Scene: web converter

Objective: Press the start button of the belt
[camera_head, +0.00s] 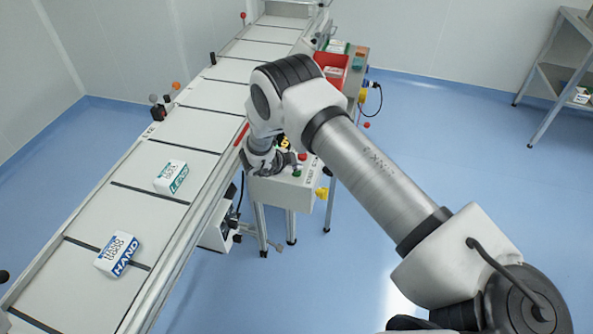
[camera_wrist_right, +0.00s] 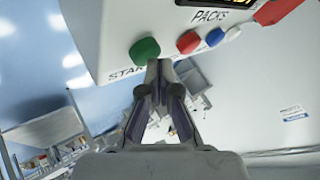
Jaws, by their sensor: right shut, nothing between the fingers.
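The green button (camera_wrist_right: 144,51) sits on a white control box (camera_wrist_right: 115,25), above printed letters reading "STAR", the rest hidden by my fingers. My right gripper (camera_wrist_right: 158,72) is shut and empty. In the wrist view its fingertips are just below and right of the green button; I cannot tell whether they touch the box. In the head view my right gripper (camera_head: 262,162) is beside the belt (camera_head: 160,215) at the control box (camera_head: 282,190), partly hidden by my own wrist. My left gripper is not in view.
A red button (camera_wrist_right: 188,42), a blue button (camera_wrist_right: 215,37) and a white one sit right of the green button. A HAND pack (camera_head: 118,253) and another pack (camera_head: 170,177) lie on the belt. A red bin (camera_head: 334,68) stands behind my arm.

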